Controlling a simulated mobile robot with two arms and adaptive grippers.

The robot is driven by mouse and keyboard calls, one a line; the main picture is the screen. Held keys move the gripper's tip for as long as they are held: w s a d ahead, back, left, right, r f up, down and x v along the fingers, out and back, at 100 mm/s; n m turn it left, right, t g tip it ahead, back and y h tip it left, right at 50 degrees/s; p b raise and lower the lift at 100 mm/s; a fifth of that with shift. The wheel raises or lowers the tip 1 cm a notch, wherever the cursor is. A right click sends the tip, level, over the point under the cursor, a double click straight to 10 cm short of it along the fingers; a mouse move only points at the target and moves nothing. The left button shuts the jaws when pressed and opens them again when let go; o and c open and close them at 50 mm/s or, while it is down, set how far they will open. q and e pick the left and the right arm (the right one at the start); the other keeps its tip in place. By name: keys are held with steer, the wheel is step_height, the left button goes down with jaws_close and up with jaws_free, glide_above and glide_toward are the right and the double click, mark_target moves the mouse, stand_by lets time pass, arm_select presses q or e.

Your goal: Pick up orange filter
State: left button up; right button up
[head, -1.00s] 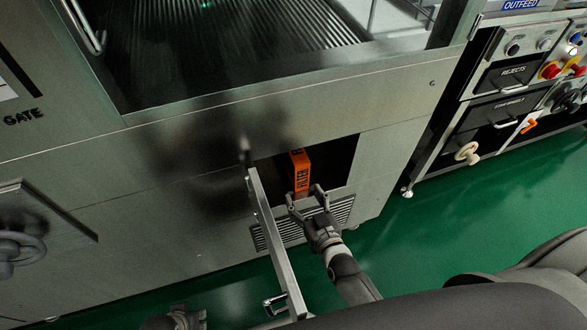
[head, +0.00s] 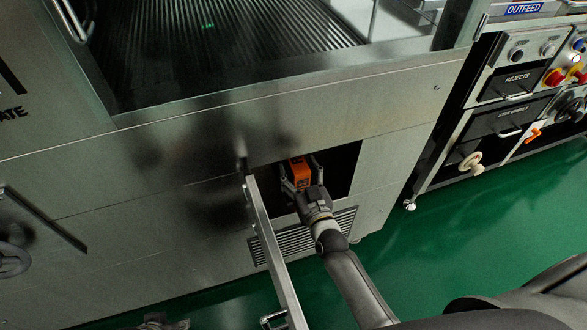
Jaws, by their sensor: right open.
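The orange filter (head: 299,171) is a block with dark lettering on its front, standing in a dark rectangular opening in the washer's lower panel. My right gripper (head: 300,180) reaches into the opening, its fingers open on either side of the filter's front. I cannot tell whether the fingers touch it. The filter's lower part is hidden behind the gripper. My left gripper (head: 163,323) shows only as a dark piece at the bottom edge, and its fingers cannot be made out.
An open hatch door (head: 270,240) stands out from the left side of the opening, close to my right arm. A vent grille (head: 270,250) lies below. A control cabinet (head: 515,85) with knobs stands at the right. Green floor (head: 470,235) is clear there.

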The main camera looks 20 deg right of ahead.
arm_select(q)
steer(key=shift+b+v, duration=0.35)
steer(key=shift+v, duration=1.4)
arm_select(e)
steer(key=shift+w+f, duration=0.1)
steer(key=shift+w, duration=1.7)
arm_select(q)
steer(key=shift+w, duration=0.1)
arm_select(e)
steer(key=c, duration=1.1)
steer(key=shift+c, duration=0.7)
